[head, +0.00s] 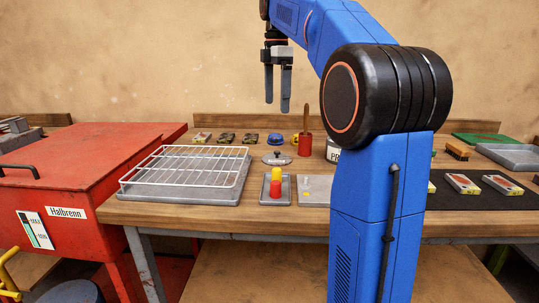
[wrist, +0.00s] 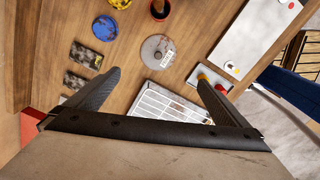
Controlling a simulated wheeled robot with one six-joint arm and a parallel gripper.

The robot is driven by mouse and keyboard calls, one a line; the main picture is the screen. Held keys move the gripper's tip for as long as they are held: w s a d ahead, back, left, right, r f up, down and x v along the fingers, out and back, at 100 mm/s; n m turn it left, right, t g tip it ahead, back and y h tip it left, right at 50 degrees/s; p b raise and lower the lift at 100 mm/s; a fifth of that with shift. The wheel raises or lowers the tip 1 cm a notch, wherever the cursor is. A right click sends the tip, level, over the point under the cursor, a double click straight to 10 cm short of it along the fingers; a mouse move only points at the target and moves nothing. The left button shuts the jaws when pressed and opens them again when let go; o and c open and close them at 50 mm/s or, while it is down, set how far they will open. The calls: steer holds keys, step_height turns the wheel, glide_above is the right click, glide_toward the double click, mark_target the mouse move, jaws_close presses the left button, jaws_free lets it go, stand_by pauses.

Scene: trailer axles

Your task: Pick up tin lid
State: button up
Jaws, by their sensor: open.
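The tin lid is a round grey metal disc with a small dark knob and a pale label. It lies flat on the wooden bench, near the middle in the head view (head: 268,159) and at upper centre in the wrist view (wrist: 150,51). My gripper (head: 277,106) is open and empty, well above the bench and roughly over the lid's side of it in the head view. In the wrist view the lid shows beyond and between the fingertips of my gripper (wrist: 158,76), apart from them.
A wire rack on a tray (head: 180,190) is at left. A small tray (head: 266,200) holding red and yellow pieces is in front.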

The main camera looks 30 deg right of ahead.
glide_above(276, 152)
step_height(276, 152, down, 12)
steer(key=shift+r, duration=0.1)
steer(key=shift+w+d+f, duration=0.15)
steer(key=shift+f, duration=1.2)
steer(key=shift+w+d+f, duration=0.1)
steer(key=shift+d+f, duration=0.05)
steer(key=shift+f, duration=1.2)
steer(key=c, duration=1.1)
